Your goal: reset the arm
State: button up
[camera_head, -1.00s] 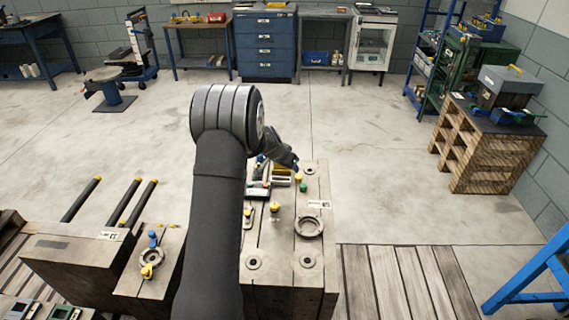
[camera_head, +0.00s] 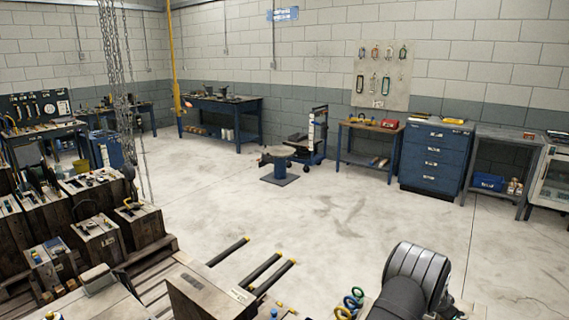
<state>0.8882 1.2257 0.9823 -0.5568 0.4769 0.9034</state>
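My arm (camera_head: 408,285) shows at the bottom right, with a ribbed grey joint at its top and a dark sleeve running down out of the frame. A small dark part just right of it at the bottom edge may be my wrist. My gripper's fingers do not show, so I cannot see whether they are open or hold anything. The task names no other object.
Left of my arm are small coloured rings (camera_head: 351,302), a large block (camera_head: 205,298) and black yellow-tipped rods (camera_head: 228,251). Mould blocks (camera_head: 98,238) and hanging chains (camera_head: 122,90) are at left. A blue drawer cabinet (camera_head: 433,158) stands behind clear floor (camera_head: 330,220).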

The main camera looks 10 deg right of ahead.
jog(key=shift+r, duration=1.8)
